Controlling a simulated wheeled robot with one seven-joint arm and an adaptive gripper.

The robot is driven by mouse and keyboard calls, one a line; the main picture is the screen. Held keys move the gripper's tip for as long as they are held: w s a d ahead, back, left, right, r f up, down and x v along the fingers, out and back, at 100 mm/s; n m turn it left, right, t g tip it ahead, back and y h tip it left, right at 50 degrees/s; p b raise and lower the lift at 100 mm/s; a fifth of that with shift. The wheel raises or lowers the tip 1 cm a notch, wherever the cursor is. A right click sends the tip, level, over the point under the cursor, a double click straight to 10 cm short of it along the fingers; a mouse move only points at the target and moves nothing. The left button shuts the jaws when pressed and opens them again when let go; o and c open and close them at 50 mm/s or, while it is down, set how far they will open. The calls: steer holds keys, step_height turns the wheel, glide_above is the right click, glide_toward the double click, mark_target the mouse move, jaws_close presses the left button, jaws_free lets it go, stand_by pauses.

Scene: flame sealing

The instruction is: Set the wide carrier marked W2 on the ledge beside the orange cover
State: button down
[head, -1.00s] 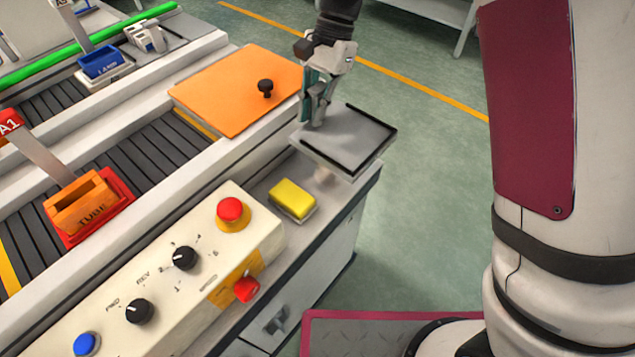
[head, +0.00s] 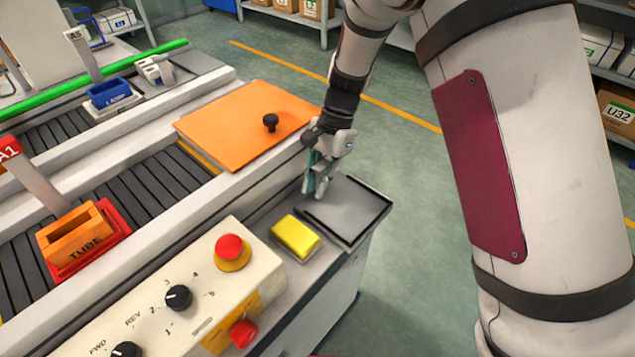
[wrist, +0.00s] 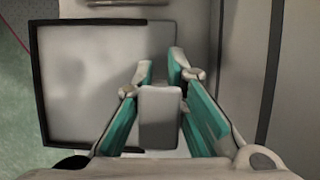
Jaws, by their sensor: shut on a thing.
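The wide carrier (head: 352,208) is a flat grey plate with black rims at its sides. It lies level at the right end of the ledge (head: 262,217), right of the yellow block and nearer to me than the orange cover (head: 240,128). It looks down at ledge height; whether it touches is hard to tell. No W2 mark is readable. My gripper (head: 317,188) is shut on the carrier at its left edge. In the wrist view, my gripper's teal fingers (wrist: 160,75) flank a grey grip block, with the carrier plate (wrist: 85,85) to the left.
A yellow block (head: 295,236) sits close to the carrier's left side. The control panel (head: 205,270) with knobs and red buttons stands in front of it. The conveyor lies to the left, with an orange TUBE box (head: 75,235). Open floor (head: 410,230) lies to the right.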

stand_by(0.3)
steer(key=c, duration=1.6)
jaws_free()
steer(key=p+v, duration=0.1)
steer(key=v, duration=1.1)
steer(key=shift+r+p, duration=0.15)
steer(key=shift+p, duration=0.15)
